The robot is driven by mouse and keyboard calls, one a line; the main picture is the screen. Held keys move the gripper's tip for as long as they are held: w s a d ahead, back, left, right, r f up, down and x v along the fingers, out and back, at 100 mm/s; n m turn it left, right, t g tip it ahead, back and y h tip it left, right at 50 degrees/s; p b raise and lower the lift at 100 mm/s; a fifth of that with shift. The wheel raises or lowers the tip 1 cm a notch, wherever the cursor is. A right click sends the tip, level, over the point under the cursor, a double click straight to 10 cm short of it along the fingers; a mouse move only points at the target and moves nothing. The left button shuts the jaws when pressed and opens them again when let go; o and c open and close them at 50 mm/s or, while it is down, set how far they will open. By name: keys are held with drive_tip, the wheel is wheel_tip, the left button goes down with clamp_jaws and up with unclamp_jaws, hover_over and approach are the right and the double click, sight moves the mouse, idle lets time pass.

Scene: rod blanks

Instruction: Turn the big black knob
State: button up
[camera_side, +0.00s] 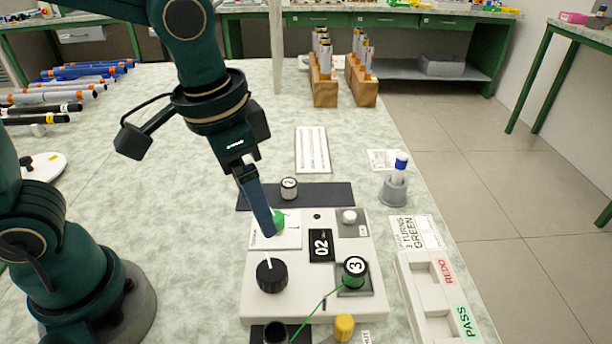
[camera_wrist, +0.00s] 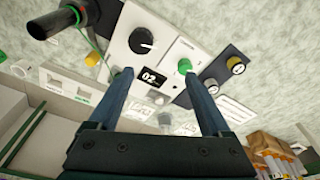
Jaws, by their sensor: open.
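The big black knob (camera_side: 271,275), with a white pointer line, sits on the near left of the white panel box (camera_side: 330,303). In the wrist view the knob (camera_wrist: 141,41) lies beyond the fingertips, between the two fingers. My gripper (camera_side: 269,233) is above the panel, behind the knob in the side view and close to a smaller green knob (camera_side: 279,220), which it partly covers. In the wrist view my gripper (camera_wrist: 157,72) has its fingers apart with nothing held. One fingertip appears beside the green knob (camera_wrist: 185,65); contact cannot be told.
A dark display reading 02 (camera_side: 321,246) and a green spool marked 3 (camera_side: 354,271) are on the panel. A spool marked 2 (camera_side: 289,188) stands on a dark strip behind. A yellow-capped item (camera_side: 344,327) is in front; a REDO/PASS tray (camera_side: 409,273) is right.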

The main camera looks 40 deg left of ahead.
sight(272, 270)
drive_tip(key=shift+m+g+y, duration=0.3)
drive_tip(key=shift+m+g, duration=0.5)
drive_tip(key=shift+g, duration=0.1)
drive_tip(key=d+f, duration=0.3)
drive_tip(key=f, duration=0.1)
drive_tip(key=shift+s, duration=0.25)
drive_tip(key=shift+s+d+f, duration=0.2)
drive_tip(key=shift+f, duration=0.05)
drive_tip(key=shift+s+f, duration=0.1)
drive_tip(key=shift+f, duration=2.45)
